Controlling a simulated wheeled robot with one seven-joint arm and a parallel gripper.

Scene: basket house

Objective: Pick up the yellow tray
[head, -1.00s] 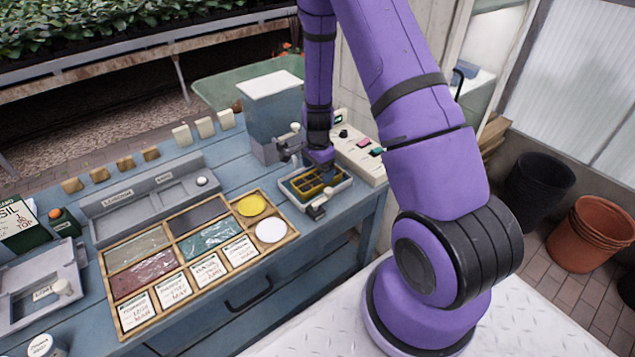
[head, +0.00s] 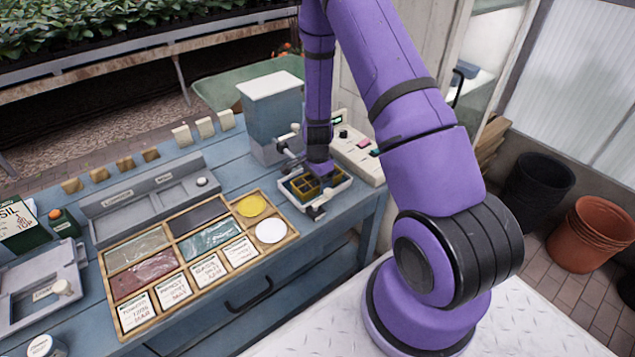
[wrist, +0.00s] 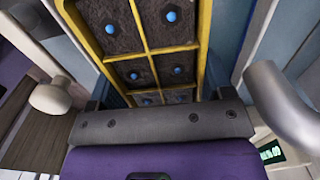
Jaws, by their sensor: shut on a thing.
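The yellow tray (head: 303,186) is a small grid of cells at the right end of the blue bench. It sits in or just over a pale holder (head: 325,202); I cannot tell whether it is clear of it. My gripper (head: 318,174) comes down on the tray from above and is shut on it, hiding part of it. In the wrist view the tray (wrist: 148,52) runs up from the jaws, its cells filled with dark soil and blue seeds. The fingertips are hidden there.
A grey-blue hopper (head: 270,115) stands close behind the tray, left of my arm. A cream control box (head: 357,150) with coloured buttons is close on the right. A wooden compartment box (head: 190,262) with packets and two discs lies to the left.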

